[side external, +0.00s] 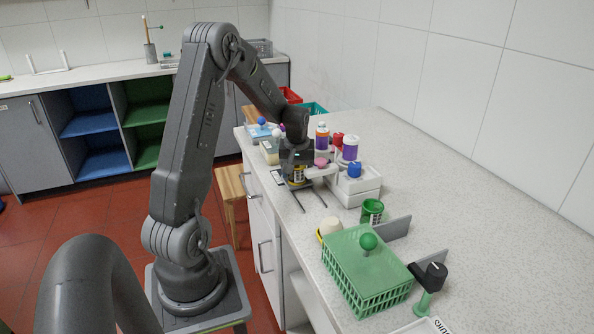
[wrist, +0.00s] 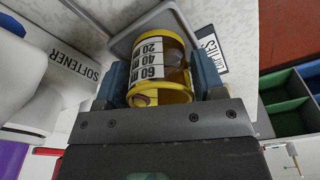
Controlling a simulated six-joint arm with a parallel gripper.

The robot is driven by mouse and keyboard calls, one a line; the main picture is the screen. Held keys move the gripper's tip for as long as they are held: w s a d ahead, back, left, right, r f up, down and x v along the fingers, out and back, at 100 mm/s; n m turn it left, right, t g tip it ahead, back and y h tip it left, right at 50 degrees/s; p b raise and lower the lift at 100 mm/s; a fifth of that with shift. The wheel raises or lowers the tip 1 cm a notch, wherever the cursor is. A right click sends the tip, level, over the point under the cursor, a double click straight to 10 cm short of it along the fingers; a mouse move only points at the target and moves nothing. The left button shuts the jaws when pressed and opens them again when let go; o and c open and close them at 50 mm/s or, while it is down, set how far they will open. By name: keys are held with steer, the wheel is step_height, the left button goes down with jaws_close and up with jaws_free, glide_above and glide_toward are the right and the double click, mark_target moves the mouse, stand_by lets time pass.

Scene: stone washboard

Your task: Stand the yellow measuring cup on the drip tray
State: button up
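The yellow measuring cup (wrist: 160,97) has a clear band with a white scale marked 20, 40 and 60. It sits between the blue-padded fingers of my gripper (wrist: 162,78), which look shut on its sides. A grey-rimmed tray (wrist: 118,47), likely the drip tray, lies beyond the cup in the wrist view. I cannot tell whether the cup touches it. In the side view, thin dark edges show below my gripper; most of the tray is hidden.
A white stand with a blue-topped item (side external: 355,170) and several bottles (side external: 350,148) are close right of my gripper. A green cup (side external: 372,211), a green basket (side external: 367,275) and grey upright plates are nearer the camera. The counter's right side (side external: 480,200) is clear.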

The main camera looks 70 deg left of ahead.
steer(key=shift+o, duration=1.4)
step_height(320, 180, up, 13)
steer(key=d, duration=0.1)
steer(key=d+r+m+t, duration=0.1)
steer(key=d+r+m, duration=0.25)
steer(key=d, duration=0.55)
steer(key=s+d+m+t, duration=0.1)
steer(key=s+d+m, duration=0.2)
steer(key=d, duration=0.4)
steer(key=s+d+m+t, duration=0.1)
steer(key=s+d+m, duration=0.2)
steer(key=s+d, duration=0.2)
steer(key=s+d+r+m+t+h, duration=0.1)
steer(key=s+d+m+t, duration=0.1)
steer(key=d, duration=0.8)
steer(key=shift+s+d+m, duration=0.2)
steer(key=shift+s+m, duration=0.65)
steer(key=shift+s, duration=0.3)
